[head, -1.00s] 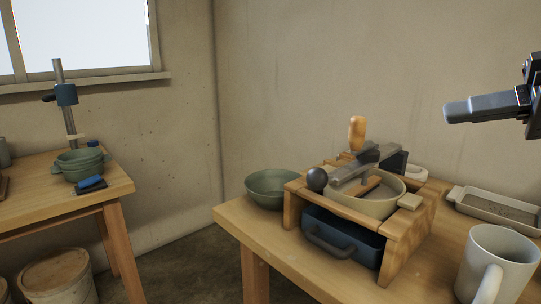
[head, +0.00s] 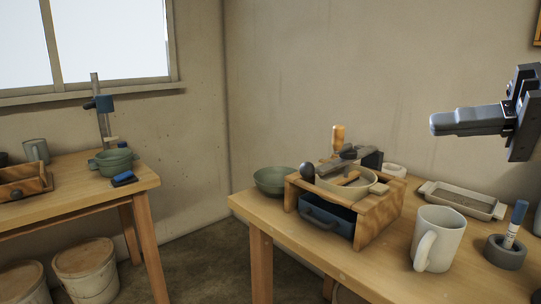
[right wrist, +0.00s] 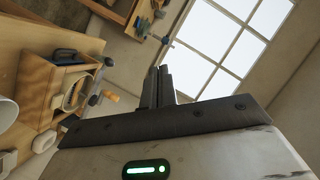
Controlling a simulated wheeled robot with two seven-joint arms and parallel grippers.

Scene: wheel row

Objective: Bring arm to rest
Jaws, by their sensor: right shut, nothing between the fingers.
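My right gripper (head: 437,124) is in the upper right of the head view, raised above the right table (head: 300,244) and clear of everything on it. Its fingers are together and hold nothing. In the right wrist view the closed fingers (right wrist: 161,70) point toward the window side of the room. My left gripper is in neither view.
On the right table stand a wooden stand (head: 376,222) with a bowl and blue drawer, a green bowl (head: 270,181), a white mug (head: 438,240), a tray (head: 462,200) and a grey holder (head: 505,252) with a marker. Another table (head: 75,204) stands left, with buckets (head: 86,268) below.

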